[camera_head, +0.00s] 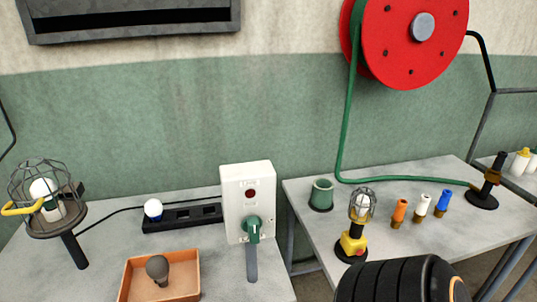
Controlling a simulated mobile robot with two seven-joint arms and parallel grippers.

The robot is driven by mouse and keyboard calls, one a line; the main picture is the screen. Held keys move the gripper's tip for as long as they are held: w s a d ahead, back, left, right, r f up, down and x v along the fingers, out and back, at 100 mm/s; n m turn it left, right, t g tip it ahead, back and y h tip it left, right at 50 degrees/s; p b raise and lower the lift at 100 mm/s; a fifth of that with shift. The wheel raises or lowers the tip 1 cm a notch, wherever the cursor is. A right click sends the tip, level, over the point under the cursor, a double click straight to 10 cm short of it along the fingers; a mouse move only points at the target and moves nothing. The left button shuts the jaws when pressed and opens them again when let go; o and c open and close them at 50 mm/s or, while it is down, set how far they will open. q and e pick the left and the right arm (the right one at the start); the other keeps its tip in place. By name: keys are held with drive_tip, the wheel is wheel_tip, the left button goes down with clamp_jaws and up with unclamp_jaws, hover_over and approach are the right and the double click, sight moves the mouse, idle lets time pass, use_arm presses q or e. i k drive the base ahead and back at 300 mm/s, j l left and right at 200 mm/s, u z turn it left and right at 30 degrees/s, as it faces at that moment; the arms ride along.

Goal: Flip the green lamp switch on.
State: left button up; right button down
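A white switch box (235,190) stands upright at the right front edge of the left table. A dark red round indicator (250,194) is on its upper face. A green switch knob (253,229) is on its lower face, with its lever pointing down. I cannot tell from this view whether that position is on or off. A caged lamp (43,190) with a white bulb and a yellow hook stands at the left. Neither of my grippers is in view.
An orange tray (187,286) holds a grey bulb (157,268). A black socket strip (183,217) carries a white bulb (153,209). The right table (400,178) holds a green cup (321,195), a small yellow-based caged lamp (353,242) and several coloured pieces. A red hose reel (390,60) hangs above.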

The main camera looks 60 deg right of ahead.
sight(252, 225)
drive_tip(key=z, duration=0.45)
drive_tip(key=l+z, duration=0.15)
drive_tip(key=z, duration=0.25)
drive_tip(key=l+z, duration=0.1)
drive_tip(key=z, duration=0.35)
